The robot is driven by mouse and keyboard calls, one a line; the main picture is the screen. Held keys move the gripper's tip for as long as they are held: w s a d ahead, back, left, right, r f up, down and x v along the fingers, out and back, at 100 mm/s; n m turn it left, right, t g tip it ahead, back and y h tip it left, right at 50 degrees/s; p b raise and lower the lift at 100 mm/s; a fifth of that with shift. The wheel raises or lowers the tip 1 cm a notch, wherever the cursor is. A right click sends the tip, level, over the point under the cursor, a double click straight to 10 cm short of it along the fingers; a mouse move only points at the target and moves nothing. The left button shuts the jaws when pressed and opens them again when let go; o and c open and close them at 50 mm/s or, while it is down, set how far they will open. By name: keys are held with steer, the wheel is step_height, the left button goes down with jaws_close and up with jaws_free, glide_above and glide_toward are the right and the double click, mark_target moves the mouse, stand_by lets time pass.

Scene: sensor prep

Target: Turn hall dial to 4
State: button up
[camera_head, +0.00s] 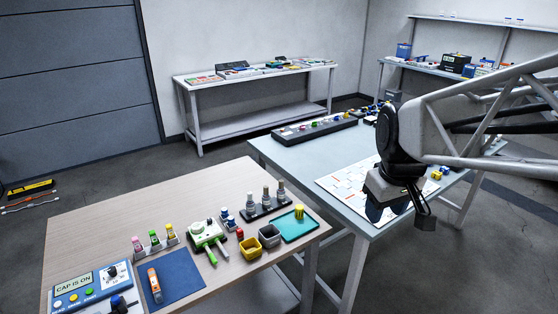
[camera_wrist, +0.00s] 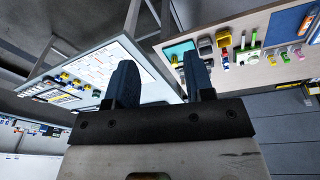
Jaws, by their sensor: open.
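A blue panel with a display reading "CAP IS ON" (camera_head: 75,284) stands at the near left corner of the wooden table in the head view. It has a round dark dial (camera_head: 112,271) on a pale plate, with coloured buttons below the display. I cannot read the dial's setting or tell whether it is the hall dial. A dark blue knob (camera_head: 118,302) sits just in front, partly cut off. My gripper (camera_wrist: 160,68) is open and empty in the wrist view. In the head view it hangs over the grey table, far right of the panel.
The wooden table (camera_head: 100,225) also holds a blue mat (camera_head: 178,279) with an orange item, a green-and-white device (camera_head: 207,233), yellow and grey bins, several bottles and a teal tray (camera_head: 292,229). The grey table (camera_head: 290,160) carries a white sheet and a dark rack.

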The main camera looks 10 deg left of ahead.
steer(key=w+a+f+n, duration=0.2)
steer(key=w+a+n, duration=0.3)
steer(key=w+a, duration=0.65)
steer(key=n+g, duration=0.2)
steer(key=n, duration=1.2)
glide_above(210, 219)
step_height(210, 219, down, 26)
steer(key=shift+a+r, duration=0.15)
steer(key=shift+r, duration=0.05)
steer(key=shift+s+f, duration=0.1)
steer(key=shift+f, duration=3.8)
